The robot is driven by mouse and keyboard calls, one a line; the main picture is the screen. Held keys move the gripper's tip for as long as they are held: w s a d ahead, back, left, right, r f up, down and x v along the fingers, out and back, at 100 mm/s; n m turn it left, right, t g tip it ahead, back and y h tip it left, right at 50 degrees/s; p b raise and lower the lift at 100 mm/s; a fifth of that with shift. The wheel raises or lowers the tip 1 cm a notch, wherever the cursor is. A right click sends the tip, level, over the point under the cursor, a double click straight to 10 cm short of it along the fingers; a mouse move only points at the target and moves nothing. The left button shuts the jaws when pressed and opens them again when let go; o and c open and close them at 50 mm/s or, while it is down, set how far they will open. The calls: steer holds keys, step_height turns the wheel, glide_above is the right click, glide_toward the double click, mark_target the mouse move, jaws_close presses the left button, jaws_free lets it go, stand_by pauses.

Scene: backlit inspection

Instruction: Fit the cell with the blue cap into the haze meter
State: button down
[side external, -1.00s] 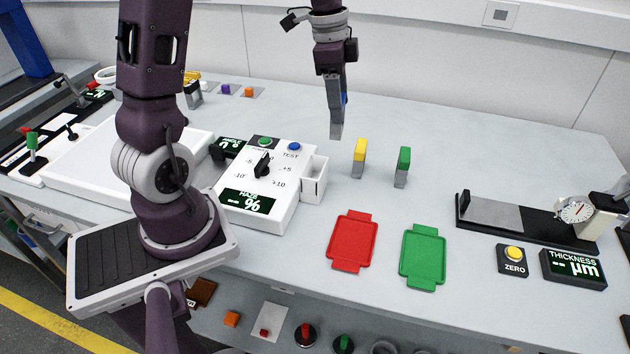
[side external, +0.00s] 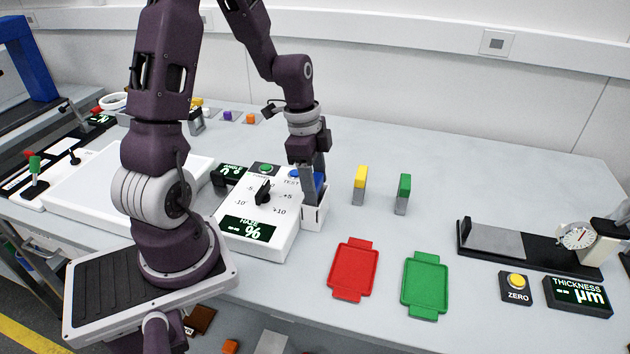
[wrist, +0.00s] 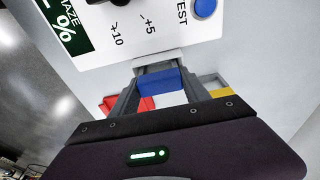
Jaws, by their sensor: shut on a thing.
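The haze meter (side external: 255,215) is a white box with a dial, a green and a blue button and a dark HAZE % display. A white open-topped holder (side external: 314,218) sits on its right side. My gripper (side external: 313,196) points down at this holder, shut on the cell with the blue cap (side external: 320,184). In the wrist view the blue cap (wrist: 160,82) lies between my fingers, beside the meter's edge. The cell's lower part is hidden by the holder and fingers, so I cannot tell how deep it sits.
A yellow-capped cell (side external: 360,184) and a green-capped cell (side external: 402,193) stand upright to the right. A red tray (side external: 353,268) and a green tray (side external: 425,284) lie in front. A thickness gauge (side external: 520,246) is at far right. The bench behind the cells is clear.

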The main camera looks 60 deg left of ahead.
steer(key=shift+f, duration=0.15)
steer(key=c, duration=0.5)
jaws_free()
step_height(320, 180, up, 12)
steer(key=s+a, duration=0.1)
steer(key=s+d+r+n+t, duration=0.1)
steer(key=s+d+r+n, duration=0.1)
steer(key=s+d+n, duration=0.1)
steer(key=s+d+r+n+t, duration=0.2)
steer(key=s+d+n, duration=0.1)
steer(key=s+d, duration=0.3)
steer(key=s+d+r+n+t+y, duration=0.1)
steer(key=s+d+r+n, duration=0.2)
steer(key=s+d, duration=0.1)
steer(key=shift+s+d, duration=0.15)
steer(key=shift+d, duration=0.2)
